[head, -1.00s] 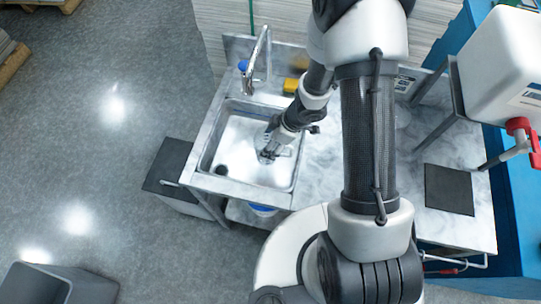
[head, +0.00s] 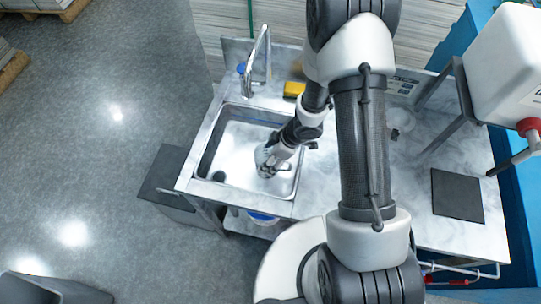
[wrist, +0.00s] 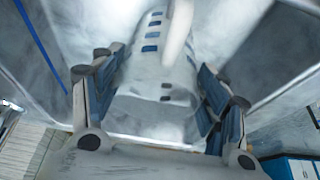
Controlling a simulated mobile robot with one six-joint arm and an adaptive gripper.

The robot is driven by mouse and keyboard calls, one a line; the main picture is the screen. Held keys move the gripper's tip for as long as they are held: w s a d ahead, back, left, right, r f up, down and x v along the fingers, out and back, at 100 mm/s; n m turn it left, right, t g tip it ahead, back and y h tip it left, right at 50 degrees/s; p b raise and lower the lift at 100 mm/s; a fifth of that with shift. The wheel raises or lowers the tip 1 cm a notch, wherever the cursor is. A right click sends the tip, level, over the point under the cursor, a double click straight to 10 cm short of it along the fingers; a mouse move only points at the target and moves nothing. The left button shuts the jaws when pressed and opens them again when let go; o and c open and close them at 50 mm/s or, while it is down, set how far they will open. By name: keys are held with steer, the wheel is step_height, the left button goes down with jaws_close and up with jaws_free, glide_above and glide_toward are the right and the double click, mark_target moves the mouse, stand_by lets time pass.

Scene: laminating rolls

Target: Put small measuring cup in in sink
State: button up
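The small measuring cup (wrist: 150,75) is clear, with blue marks and a whitish handle. In the wrist view it lies between the two fingers of my gripper (wrist: 160,105), which appear to press on its sides. In the head view my gripper (head: 268,168) is inside the sink (head: 235,142), in the right half of the basin. A pale part of the cup (head: 262,155) shows beside the fingers; the rest is hidden by the gripper. I cannot tell whether the cup touches the basin floor.
A faucet (head: 250,75) stands behind the sink, with a yellow sponge (head: 293,89) to its right. The marble counter (head: 420,150) holds a dark mat (head: 457,194). A white container with a red tap (head: 510,70) stands at the right. The left half of the basin is free.

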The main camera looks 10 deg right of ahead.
steer(key=o, duration=0.4)
steer(key=w+d+r+m+t+h+p, duration=0.15)
steer(key=d+r, duration=0.35)
steer(key=r, duration=0.7)
steer(key=d+r+m+t+h+p, duration=0.1)
steer(key=d+r+m+h+p, duration=0.3)
steer(key=r, duration=0.7)
steer(key=w+d+r+m+t+h+p, duration=0.15)
steer(key=d+r, duration=0.45)
steer(key=r, duration=0.6)
steer(key=s+r+m, duration=0.4)
steer(key=s+r, duration=0.3)
steer(key=s, duration=0.2)
steer(key=s+a+r+m+y, duration=0.1)
steer(key=s+a, duration=0.3)
steer(key=s, duration=0.2)
steer(key=s+a+r+m+g+y, duration=0.1)
steer(key=s+a+r+y, duration=0.1)
steer(key=s, duration=0.4)
steer(key=shift+s+a+m, duration=0.2)
steer(key=shift+a+m, duration=0.1)
steer(key=shift+a, duration=0.6)
